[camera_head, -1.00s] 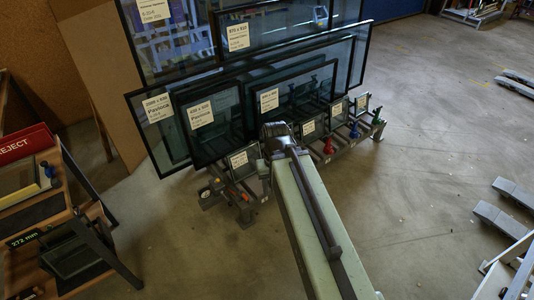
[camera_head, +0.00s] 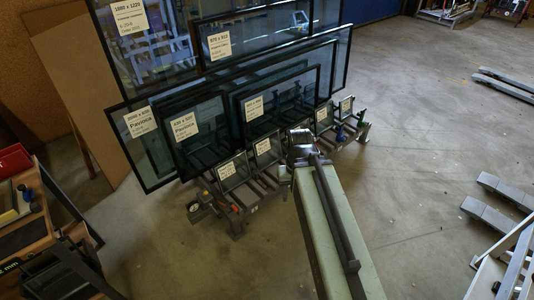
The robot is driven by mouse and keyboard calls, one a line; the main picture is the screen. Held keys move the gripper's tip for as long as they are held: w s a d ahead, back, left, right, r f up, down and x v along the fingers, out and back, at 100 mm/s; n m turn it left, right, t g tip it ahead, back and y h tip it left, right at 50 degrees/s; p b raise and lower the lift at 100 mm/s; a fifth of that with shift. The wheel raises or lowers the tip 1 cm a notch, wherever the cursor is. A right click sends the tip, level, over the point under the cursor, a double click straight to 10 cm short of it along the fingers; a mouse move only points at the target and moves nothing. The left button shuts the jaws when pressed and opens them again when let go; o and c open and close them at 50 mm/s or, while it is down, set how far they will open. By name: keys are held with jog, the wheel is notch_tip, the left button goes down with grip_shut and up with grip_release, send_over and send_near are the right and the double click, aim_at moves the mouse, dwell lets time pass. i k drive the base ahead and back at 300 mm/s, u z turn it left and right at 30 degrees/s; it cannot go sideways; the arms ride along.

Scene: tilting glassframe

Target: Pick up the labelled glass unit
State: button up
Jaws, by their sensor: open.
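Several glass units with white labels lean on a rack. In the front row are small dark-framed units: one at the left (camera_head: 237,183), one beside it (camera_head: 265,162), and two at the right (camera_head: 324,128) (camera_head: 345,115). Behind them stand larger labelled units, among them a mid-size one (camera_head: 205,143) and a wide one (camera_head: 152,160). I cannot tell which unit is meant. My arm reaches up from the lower right to the rack front. My gripper (camera_head: 284,182) hangs at its end, small and partly hidden by the arm. It is open, with no glass visibly held.
The rack base (camera_head: 238,222) sticks out at the front left. A blue suction cup (camera_head: 341,134) and a green one (camera_head: 361,116) stand at its right end. A wooden bench with a red sign (camera_head: 14,160) is at left. Open floor (camera_head: 430,130) lies to the right.

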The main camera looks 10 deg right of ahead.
aim_at(231, 172)
jog(key=u, duration=0.05)
jog(key=i, duration=0.4)
jog(key=u, duration=0.5)
jog(key=i, duration=1.55)
jog(key=u, duration=1.15)
jog(key=k, duration=0.6)
jog(key=u, duration=0.55)
jog(key=i, duration=0.15)
jog(key=u, duration=0.2)
